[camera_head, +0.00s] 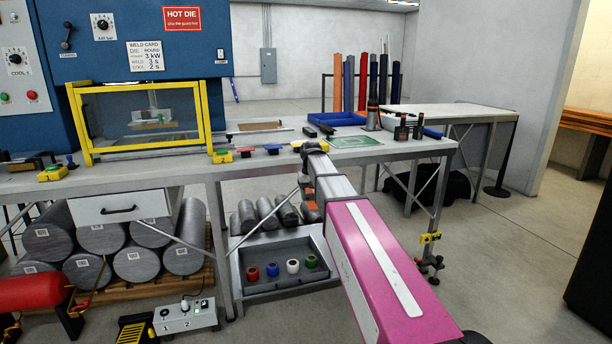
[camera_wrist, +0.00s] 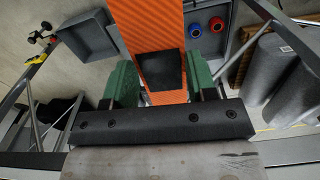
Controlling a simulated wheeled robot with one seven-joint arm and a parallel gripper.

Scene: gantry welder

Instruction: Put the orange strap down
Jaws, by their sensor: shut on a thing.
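The orange strap (camera_wrist: 152,28) is a broad, ribbed orange band in the wrist view. It runs from between my gripper's fingers to the top edge of the picture, and its far end is out of view. My gripper (camera_wrist: 162,84) has green fingers closed on both sides of the strap. A dark wedge-shaped piece lies over the strap between the fingers. In the head view my pink and grey arm reaches to the front edge of the workbench (camera_head: 235,166) and hides the gripper. Only a small orange patch shows beside the arm there.
Below the bench, a grey tray (camera_head: 268,289) holds red, blue, white and green rings, with grey cylinders (camera_head: 263,212) behind it. The bench holds a yellow-framed guard (camera_head: 143,151), coloured buttons, a green plate (camera_head: 354,141) and a blue bin (camera_head: 336,118).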

